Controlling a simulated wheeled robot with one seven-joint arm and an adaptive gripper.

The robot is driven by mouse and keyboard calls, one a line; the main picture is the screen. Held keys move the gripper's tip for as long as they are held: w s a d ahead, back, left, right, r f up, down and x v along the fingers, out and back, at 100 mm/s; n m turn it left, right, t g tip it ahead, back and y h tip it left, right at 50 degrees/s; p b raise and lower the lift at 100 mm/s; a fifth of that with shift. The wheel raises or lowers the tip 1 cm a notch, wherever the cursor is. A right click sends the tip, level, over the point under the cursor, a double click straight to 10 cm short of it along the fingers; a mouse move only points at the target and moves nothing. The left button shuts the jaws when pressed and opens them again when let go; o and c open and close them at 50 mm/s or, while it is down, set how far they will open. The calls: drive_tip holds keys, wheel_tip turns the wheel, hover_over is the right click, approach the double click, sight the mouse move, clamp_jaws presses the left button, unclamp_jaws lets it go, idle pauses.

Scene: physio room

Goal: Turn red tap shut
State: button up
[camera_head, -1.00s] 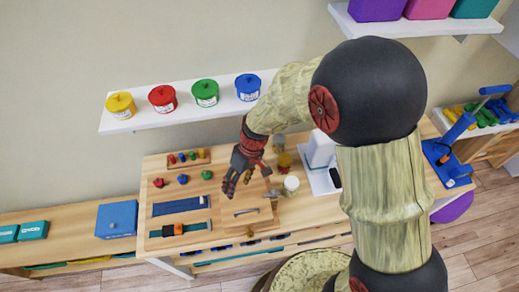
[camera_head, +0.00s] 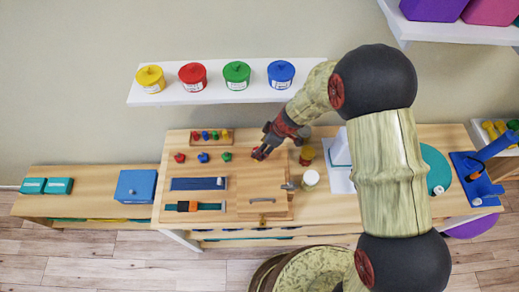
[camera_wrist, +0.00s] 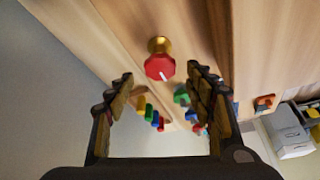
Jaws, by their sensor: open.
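The red tap (camera_wrist: 160,67) shows in the wrist view as an angular red knob with a white line, on a brass-coloured base against the wood. It stands ahead of my gripper (camera_wrist: 160,95), centred between the two spread fingers. The gripper is open and nothing is held; I see no contact with the knob. In the head view my gripper (camera_head: 258,155) is low over the table, just right of the small green knob (camera_head: 227,156).
Small red (camera_head: 180,157) and blue (camera_head: 203,157) knobs and a peg rack (camera_head: 225,140) lie left of my gripper. A hinged wooden panel (camera_head: 262,185) is in front; a white-lidded jar (camera_head: 310,178) is to the right. A shelf (camera_head: 140,98) with coloured pots is above.

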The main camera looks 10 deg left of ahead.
drive_tip(key=shift+x, duration=1.55)
drive_tip(key=shift+c, duration=0.6)
drive_tip(key=c, duration=1)
